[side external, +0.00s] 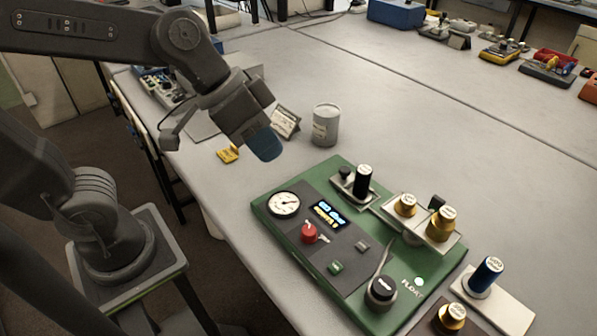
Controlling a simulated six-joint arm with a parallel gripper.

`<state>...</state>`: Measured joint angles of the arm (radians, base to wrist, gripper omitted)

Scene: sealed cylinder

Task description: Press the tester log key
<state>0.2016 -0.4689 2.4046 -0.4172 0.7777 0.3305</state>
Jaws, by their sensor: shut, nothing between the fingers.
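The tester is a green board (402,268) on the grey bench, with a dark panel carrying a white dial gauge (284,204), a lit blue display (329,214) and a red knob (309,232). A small green key (335,267) and a small grey key (362,246) sit on the panel; their labels are too small to read, so I cannot tell which is the log key. My gripper (264,146), with blue fingertips, is shut and empty. It hangs above the bench, up and left of the tester, apart from it.
Black and gold cylinders (440,224) stand on the board's right side, and a cable runs to a black-capped cylinder (381,290). A blue cylinder (485,275) stands at right. A grey canister (326,125) and yellow piece (228,154) are near my gripper.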

